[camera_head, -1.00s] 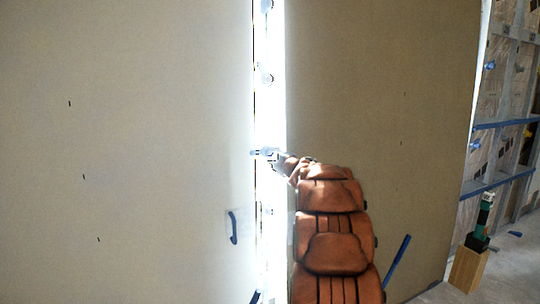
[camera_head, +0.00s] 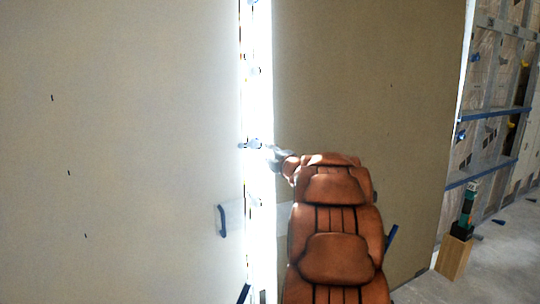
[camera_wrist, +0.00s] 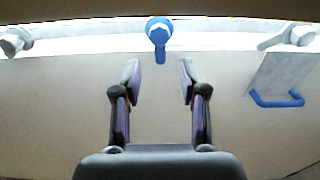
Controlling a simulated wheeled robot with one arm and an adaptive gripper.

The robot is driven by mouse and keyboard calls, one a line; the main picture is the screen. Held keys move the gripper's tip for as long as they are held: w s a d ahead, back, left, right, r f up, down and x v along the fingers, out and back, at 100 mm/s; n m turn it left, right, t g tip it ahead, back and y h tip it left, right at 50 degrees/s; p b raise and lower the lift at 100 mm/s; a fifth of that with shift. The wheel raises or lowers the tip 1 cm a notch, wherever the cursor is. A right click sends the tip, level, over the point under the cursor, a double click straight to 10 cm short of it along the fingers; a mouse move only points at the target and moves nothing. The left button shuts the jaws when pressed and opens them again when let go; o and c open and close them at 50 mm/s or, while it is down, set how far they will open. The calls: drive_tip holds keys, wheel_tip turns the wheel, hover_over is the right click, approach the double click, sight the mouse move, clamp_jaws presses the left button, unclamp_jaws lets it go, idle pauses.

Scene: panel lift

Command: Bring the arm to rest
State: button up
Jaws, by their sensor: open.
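My orange-brown arm reaches up in the middle of the head view. My gripper (camera_wrist: 158,78) is open in the wrist view, with its two fingers apart and nothing between them. A blue clamp-like fitting (camera_wrist: 158,35) stands at the bright gap just beyond the fingertips, apart from them. In the head view my gripper (camera_head: 270,155) is small and partly lost in glare, beside the bright vertical gap between the pale left panel (camera_head: 120,150) and the tan right panel (camera_head: 360,90).
A blue handle (camera_head: 221,221) is on the left panel near the gap. A green tool (camera_head: 467,208) stands on a wooden block (camera_head: 454,257) at right, before open framing (camera_head: 490,110). Floor there is mostly clear.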

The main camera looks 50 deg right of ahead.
idle(0.3)
drive_tip(key=s+a+f+m+g, duration=0.4)
drive_tip(key=a+f, duration=0.2)
drive_tip(key=a, duration=0.3)
drive_tip(key=s+a+f+m+g+y, duration=0.1)
drive_tip(key=s+a+f+m+g, duration=0.3)
drive_tip(key=a, duration=0.4)
drive_tip(key=s+a+f+m+g, duration=0.3)
drive_tip(key=s+a+f+m, duration=0.1)
drive_tip(key=a+f, duration=0.4)
drive_tip(key=s+a+f+m+g+y, duration=0.1)
drive_tip(key=s+a+f+g+y, duration=0.15)
drive_tip(key=s+a, duration=0.6)
drive_tip(key=s+a+f+m+g+y, duration=0.1)
drive_tip(key=s+a+f+g, duration=0.15)
drive_tip(key=s+a, duration=0.55)
drive_tip(key=s+a+f+g+y, duration=0.1)
drive_tip(key=s+a+g, duration=0.3)
drive_tip(key=s+a, duration=0.45)
wheel_tip(320, 180, up, 22)
drive_tip(key=s+d+t+p, duration=0.1)
drive_tip(key=s+d+p, duration=0.1)
drive_tip(key=p, duration=1.8)
drive_tip(key=shift+s+f+m, duration=0.2)
drive_tip(key=shift+s+m, duration=0.1)
